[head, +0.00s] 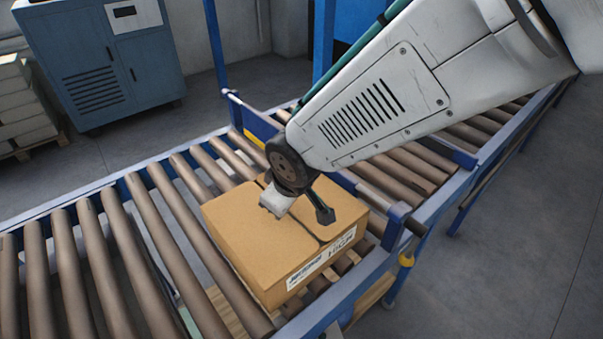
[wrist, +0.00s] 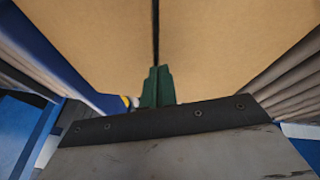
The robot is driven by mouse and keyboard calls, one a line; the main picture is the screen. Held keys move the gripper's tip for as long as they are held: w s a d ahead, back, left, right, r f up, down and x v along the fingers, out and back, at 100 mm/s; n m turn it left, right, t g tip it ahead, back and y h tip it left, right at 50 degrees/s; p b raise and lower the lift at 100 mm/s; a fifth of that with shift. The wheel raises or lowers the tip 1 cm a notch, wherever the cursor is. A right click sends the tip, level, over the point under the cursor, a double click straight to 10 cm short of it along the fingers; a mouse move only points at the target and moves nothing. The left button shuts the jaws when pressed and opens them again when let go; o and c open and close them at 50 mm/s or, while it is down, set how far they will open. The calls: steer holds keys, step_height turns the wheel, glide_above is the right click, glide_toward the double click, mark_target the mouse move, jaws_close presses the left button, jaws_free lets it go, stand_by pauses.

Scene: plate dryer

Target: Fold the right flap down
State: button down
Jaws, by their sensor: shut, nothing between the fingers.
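A brown cardboard box (head: 245,240) sits on the roller conveyor, with a printed white label on its front side. Its top looks closed and nearly flat, with a dark seam between two flaps. The right flap (head: 347,212) lies right of the seam and is partly hidden by my arm. The wrist view shows the right flap (wrist: 215,45) and the left flap (wrist: 100,40) with a narrow dark gap between them. My gripper (head: 325,216) is shut and empty, low over the box top near the seam. Its fingertips (wrist: 157,72) line up with the gap; I cannot tell whether they touch the cardboard.
Brown rollers (head: 110,240) run between blue side rails (head: 345,308). A blue frame with a rail end (head: 405,218) stands close to the box's right side. A blue-grey cabinet (head: 95,60) stands at the back left. Rollers left of the box are clear.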

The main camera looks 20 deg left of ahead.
steer(key=shift+w+d+f, duration=0.15)
steer(key=shift+w+d, duration=0.2)
steer(key=shift+w, duration=0.3)
step_height(320, 180, up, 3)
steer(key=shift+r, duration=0.2)
steer(key=shift+g+h, duration=0.4)
steer(key=shift+h, duration=0.4)
steer(key=s+d+r, duration=0.1)
steer(key=s, duration=0.2)
steer(key=s+d, duration=0.1)
steer(key=s, duration=0.3)
steer(key=s+d+r, duration=0.1)
steer(key=s, duration=0.2)
steer(key=shift+s+r, duration=0.3)
steer(key=shift+s, duration=0.1)
steer(key=s+d+r+m, duration=0.1)
steer(key=d+r+m, duration=0.2)
steer(key=d, duration=1)
steer(key=s+d+r+m+h, duration=0.1)
steer(key=d+r+m, duration=0.2)
steer(key=d+m, duration=0.4)
steer(key=s+d+r+m+g, duration=0.1)
steer(key=d+r+m, duration=0.2)
steer(key=d, duration=1.8)
steer(key=shift+s+d+r+m+h, duration=0.2)
steer(key=shift+s+r+m+h, duration=0.2)
steer(key=shift+m, duration=0.7)
